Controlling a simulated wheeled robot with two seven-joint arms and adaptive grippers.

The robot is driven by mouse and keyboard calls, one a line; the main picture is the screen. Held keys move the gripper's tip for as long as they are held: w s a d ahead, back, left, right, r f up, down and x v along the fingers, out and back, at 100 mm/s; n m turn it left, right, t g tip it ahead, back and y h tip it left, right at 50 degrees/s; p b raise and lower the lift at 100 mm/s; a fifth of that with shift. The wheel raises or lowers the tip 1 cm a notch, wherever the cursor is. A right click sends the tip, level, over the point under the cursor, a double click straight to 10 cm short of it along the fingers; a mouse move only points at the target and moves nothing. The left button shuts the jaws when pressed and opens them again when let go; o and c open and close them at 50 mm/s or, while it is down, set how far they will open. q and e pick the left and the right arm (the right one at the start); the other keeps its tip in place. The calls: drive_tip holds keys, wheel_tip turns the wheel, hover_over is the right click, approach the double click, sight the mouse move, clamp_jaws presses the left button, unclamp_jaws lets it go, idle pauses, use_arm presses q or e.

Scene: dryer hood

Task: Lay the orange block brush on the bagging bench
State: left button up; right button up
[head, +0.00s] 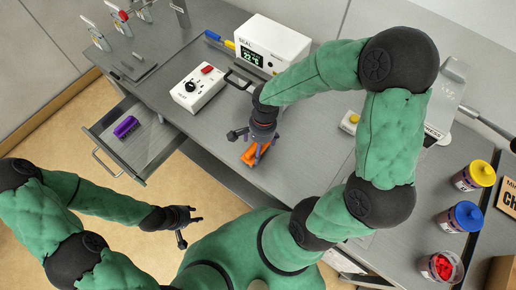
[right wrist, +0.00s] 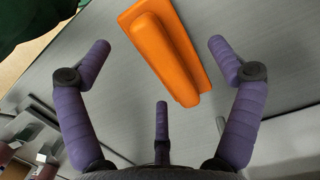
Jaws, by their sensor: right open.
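The orange block brush (head: 249,157) lies on the grey bench top (head: 300,180), partly hidden under my right gripper (head: 251,141) in the head view. In the right wrist view the orange block brush (right wrist: 165,50) lies beyond the spread purple fingers, with its raised back toward the camera. My right gripper (right wrist: 160,60) is open and empty; no finger visibly touches the brush. My left gripper (head: 188,224) is open and empty, low over the floor side in front of the bench. No label shows which surface is the bagging bench.
An open drawer (head: 105,150) holds a purple brush (head: 126,127). A white control box (head: 198,89) and a white sealer (head: 272,45) stand behind my right gripper. Jars with yellow (head: 482,173) and blue (head: 468,216) lids and a jar of red pieces (head: 441,266) stand at right.

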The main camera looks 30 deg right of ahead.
drive_tip(key=r, duration=0.3)
drive_tip(key=r+p, duration=0.1)
drive_tip(key=r, duration=0.2)
drive_tip(key=d+r, duration=0.1)
drive_tip(key=r, duration=0.2)
drive_tip(key=shift+w+d+p, duration=0.1)
drive_tip(key=shift+w+p, duration=0.15)
drive_tip(key=shift+p, duration=0.1)
